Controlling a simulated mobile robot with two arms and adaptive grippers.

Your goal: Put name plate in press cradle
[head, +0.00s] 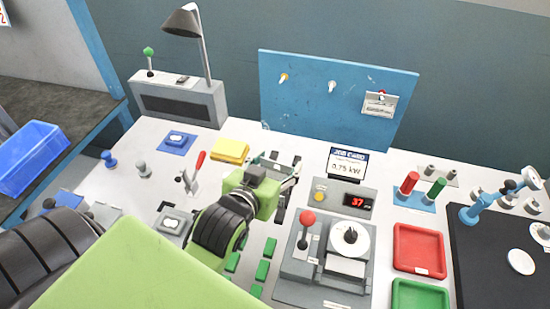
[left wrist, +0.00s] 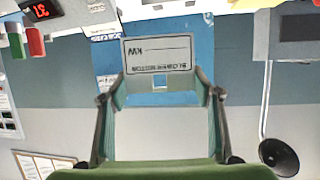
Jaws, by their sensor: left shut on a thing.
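My left gripper (head: 287,178) reaches over the middle of the bench in the head view. In the left wrist view its fingers (left wrist: 160,95) are shut on the name plate (left wrist: 158,55), a pale grey plate with dark lettering, held at the fingertips. The lettering reads "kW" and "BLOWER MOTOR" and appears reversed. The gripper mostly hides the plate in the head view. A grey machine with a red-ball lever and white dial (head: 322,262) stands to the right of and nearer than the gripper; I cannot tell which part is the press cradle. My right gripper is out of view.
A yellow block (head: 230,150) lies left of the gripper. Several green blocks (head: 262,269) lie in front of it. A display box (head: 345,200) and job card (head: 348,163) stand to its right. Red (head: 419,249) and green (head: 420,295) trays lie further right. A blue board (head: 310,90) stands behind.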

